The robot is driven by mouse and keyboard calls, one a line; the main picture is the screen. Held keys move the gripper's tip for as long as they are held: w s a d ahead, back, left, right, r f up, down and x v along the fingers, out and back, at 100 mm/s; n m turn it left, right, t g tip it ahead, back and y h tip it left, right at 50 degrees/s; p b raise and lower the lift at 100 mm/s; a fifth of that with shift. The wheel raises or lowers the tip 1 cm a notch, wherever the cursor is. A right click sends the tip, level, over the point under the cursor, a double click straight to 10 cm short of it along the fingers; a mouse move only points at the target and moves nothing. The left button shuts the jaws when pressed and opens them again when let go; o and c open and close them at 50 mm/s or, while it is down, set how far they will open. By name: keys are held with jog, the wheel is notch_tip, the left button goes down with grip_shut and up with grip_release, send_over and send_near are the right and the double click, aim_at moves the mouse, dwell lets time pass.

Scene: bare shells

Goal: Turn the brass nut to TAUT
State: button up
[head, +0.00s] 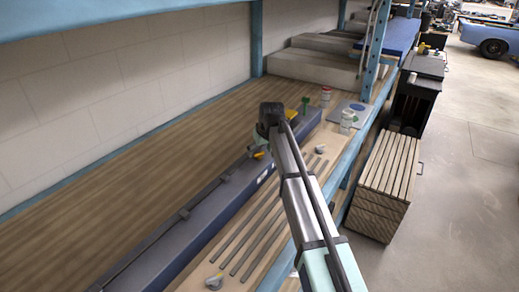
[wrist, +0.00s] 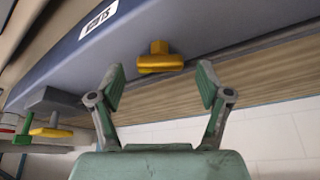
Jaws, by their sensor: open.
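A yellow, brass-coloured piece with a short stem and a wide bar, seemingly the brass nut (wrist: 159,58), sits on the long blue-grey beam in the wrist view. My gripper (wrist: 162,84) is open and empty. Its two green-padded fingers point toward the nut, one to each side in the picture, with a visible gap from it. A white label (wrist: 99,19) is on the beam; its upside-down lettering is too small to read surely. In the head view my arm partly hides the gripper (head: 257,145), and a bit of yellow (head: 260,155) shows beside it.
A second yellow piece (wrist: 51,132) and a green part (wrist: 24,130) sit at the left of the wrist view. The beam (head: 190,225) runs along the wooden bench.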

jog(key=shift+f, duration=0.3)
jog(key=c, duration=1.2)
jog(key=shift+o, duration=0.2)
